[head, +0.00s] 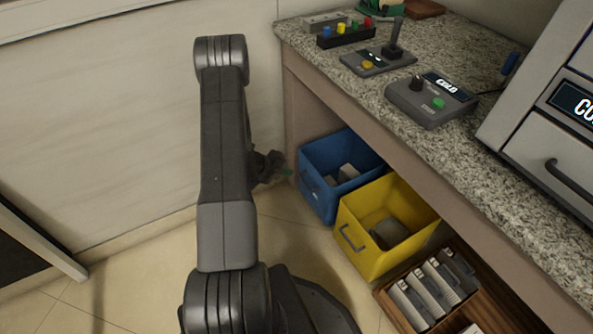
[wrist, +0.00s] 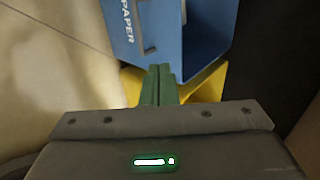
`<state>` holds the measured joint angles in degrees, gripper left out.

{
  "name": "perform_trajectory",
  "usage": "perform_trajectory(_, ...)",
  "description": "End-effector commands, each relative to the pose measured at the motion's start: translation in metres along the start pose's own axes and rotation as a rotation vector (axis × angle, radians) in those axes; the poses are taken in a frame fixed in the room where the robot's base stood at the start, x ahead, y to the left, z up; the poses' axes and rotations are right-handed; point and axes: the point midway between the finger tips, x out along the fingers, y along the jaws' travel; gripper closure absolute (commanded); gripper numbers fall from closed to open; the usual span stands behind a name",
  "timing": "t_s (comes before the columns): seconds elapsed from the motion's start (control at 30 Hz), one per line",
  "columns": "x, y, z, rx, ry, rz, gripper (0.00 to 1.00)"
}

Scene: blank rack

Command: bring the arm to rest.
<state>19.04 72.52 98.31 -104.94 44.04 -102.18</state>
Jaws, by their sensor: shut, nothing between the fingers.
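My arm (head: 225,150) rises in front of the left wall in the head view, bent at its upper joint. My gripper (head: 284,171) hangs low behind the arm, near the left side of the blue bin, and is mostly hidden by the arm. In the wrist view my gripper (wrist: 159,72) shows two green fingers pressed together with nothing between them. The fingers point toward the blue bin (wrist: 175,35); whether they touch it I cannot tell.
Under the granite counter (head: 455,160) stand the blue bin (head: 318,192), a yellow bin (head: 365,255) and a wooden crate (head: 392,311) with grey blocks. Control boxes (head: 432,112) and a joystick panel (head: 378,62) sit on the counter. Floor at left is clear.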

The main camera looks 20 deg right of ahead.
Motion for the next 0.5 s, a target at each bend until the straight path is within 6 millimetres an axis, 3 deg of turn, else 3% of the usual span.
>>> perform_trajectory(0.17, -0.017, 0.000, 0.000, -0.002, 0.000, 0.001, 1.00)
perform_trajectory(0.5, -0.018, 0.001, 0.000, -0.001, 0.000, 0.001, 1.00)
